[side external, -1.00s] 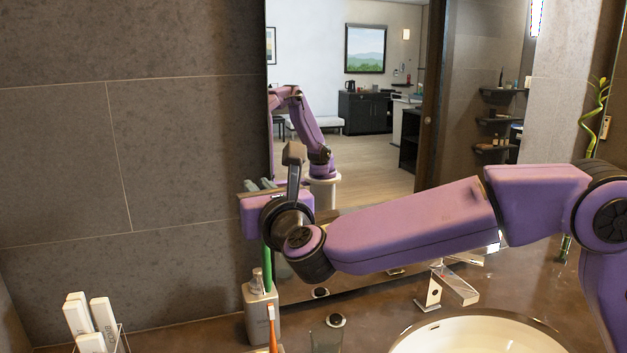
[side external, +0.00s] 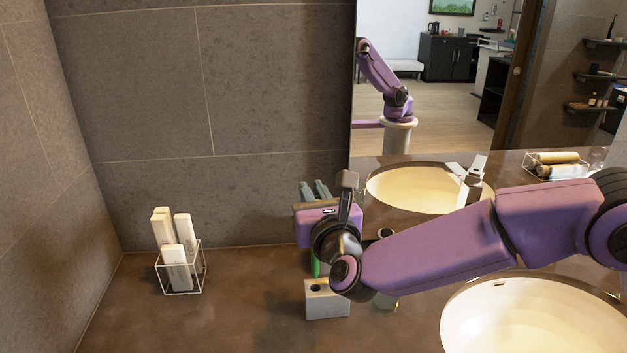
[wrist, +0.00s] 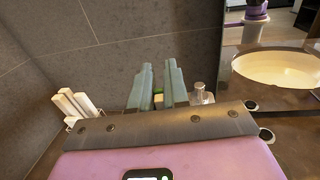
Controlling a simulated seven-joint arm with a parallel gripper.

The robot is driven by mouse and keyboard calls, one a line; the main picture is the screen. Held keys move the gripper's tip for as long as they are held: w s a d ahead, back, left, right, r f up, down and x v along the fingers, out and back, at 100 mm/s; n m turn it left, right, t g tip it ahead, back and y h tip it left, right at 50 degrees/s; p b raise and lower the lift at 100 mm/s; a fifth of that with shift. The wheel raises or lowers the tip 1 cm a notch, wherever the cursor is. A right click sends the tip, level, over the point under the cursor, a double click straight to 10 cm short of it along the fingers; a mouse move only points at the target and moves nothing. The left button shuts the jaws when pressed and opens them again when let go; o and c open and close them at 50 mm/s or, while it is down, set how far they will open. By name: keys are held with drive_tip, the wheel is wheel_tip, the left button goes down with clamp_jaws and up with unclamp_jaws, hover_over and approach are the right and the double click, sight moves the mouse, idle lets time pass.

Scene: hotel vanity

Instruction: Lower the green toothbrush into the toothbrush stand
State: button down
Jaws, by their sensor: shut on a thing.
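The green toothbrush (side external: 316,268) hangs roughly upright below my gripper (side external: 314,190), which is shut on it. My wrist hides the toothbrush's middle.
A wire holder (side external: 182,278) with several white tubes stands on the counter at the left. A basin (side external: 530,318) is at the right, and a mirror (side external: 440,100) is behind. In the wrist view a dispenser (wrist: 200,95) stands right of the fingers. The counter between holder and stand is clear.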

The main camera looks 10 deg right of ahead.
wheel_tip(320, 180, down, 7)
drive_tip(key=shift+f, duration=0.15)
idle(1.1)
idle(0.3)
drive_tip(key=c, duration=1)
unclamp_jaws()
drive_tip(key=shift+c, duration=0.2)
drive_tip(key=s+d, duration=0.2)
drive_tip(key=s, duration=1.5)
drive_tip(key=shift+d, duration=0.25)
drive_tip(key=shift+s, duration=0.1)
